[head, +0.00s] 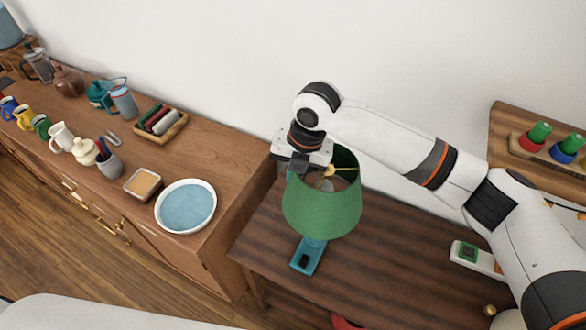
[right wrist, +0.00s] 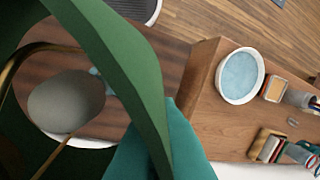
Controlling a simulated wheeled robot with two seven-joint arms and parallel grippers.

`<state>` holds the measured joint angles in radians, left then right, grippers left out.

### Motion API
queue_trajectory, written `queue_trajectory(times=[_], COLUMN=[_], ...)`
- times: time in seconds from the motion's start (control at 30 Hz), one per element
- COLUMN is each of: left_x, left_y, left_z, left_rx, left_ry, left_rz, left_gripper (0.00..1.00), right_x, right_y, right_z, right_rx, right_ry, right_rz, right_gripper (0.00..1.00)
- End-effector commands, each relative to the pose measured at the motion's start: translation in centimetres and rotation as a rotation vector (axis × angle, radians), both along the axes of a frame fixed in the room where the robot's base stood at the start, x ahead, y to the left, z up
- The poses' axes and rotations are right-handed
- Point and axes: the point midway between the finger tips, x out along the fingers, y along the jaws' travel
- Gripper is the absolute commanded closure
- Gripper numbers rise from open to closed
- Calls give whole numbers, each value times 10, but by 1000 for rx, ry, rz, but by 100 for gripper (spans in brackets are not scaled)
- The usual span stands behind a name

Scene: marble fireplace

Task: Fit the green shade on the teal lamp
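The green shade (head: 322,208) is upright over the teal lamp (head: 306,257) on the dark wooden table. The lamp's teal foot and a short piece of stem show below it. A brass fitting (head: 338,169) shows inside the shade's open top. My right gripper (head: 292,174) is shut on the shade's upper rim at its left side. In the right wrist view the green shade (right wrist: 125,58) crosses close up, against a teal fingertip, with the pale bulb (right wrist: 66,101) inside its opening. Whether the fitting rests on the lamp is hidden. My left gripper is not in view.
A wooden sideboard (head: 226,160) on the left carries mugs, jars, a dish of blue liquid (head: 186,206) and a tray of rolls (head: 160,123). A white and green object (head: 474,258) lies on the striped table (head: 400,277) at right. A pegged board (head: 545,150) is at far right.

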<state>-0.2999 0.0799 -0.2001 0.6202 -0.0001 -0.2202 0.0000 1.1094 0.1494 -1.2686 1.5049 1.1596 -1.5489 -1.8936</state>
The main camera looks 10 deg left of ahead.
Motion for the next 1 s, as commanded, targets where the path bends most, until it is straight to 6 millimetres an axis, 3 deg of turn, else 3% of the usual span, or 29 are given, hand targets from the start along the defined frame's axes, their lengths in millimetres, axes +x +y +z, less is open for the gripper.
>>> queue_trajectory(times=[0.03,0.1,0.2,0.57,0.67,1.0], left_x=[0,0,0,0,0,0], left_y=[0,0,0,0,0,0], left_z=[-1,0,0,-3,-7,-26], left_rx=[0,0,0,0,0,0], left_ry=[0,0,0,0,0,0], left_rz=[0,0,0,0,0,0], left_gripper=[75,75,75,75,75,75], right_x=[0,0,0,1,1,0], right_y=[0,0,0,-1,-4,-18], right_z=[-1,0,0,5,17,86], right_rx=[0,0,0,2,2,2], right_ry=[0,0,0,-1,-3,-4], right_rz=[0,0,0,-1,-1,1], right_gripper=[100,86,72,72,72,72])
